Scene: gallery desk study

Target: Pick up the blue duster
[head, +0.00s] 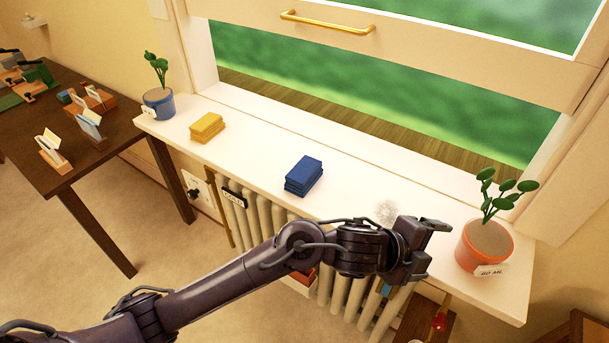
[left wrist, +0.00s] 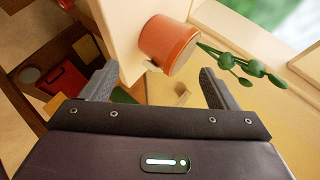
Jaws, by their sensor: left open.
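The blue duster (head: 304,176) looks like a folded blue stack lying flat on the middle of the white window sill (head: 350,196). My left gripper (head: 432,244) is open and empty at the sill's front edge, to the right of the duster and apart from it. In the left wrist view my open fingers (left wrist: 158,82) point toward the terracotta pot (left wrist: 168,43), and the duster does not show there. My right gripper is not in view.
A yellow folded stack (head: 207,128) and a blue plant pot (head: 158,105) stand left on the sill. The terracotta pot (head: 484,246) stands right. A pale fluffy thing (head: 386,210) is partly hidden behind my gripper. A radiator (head: 262,221) is below; a dark table (head: 100,160) is left.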

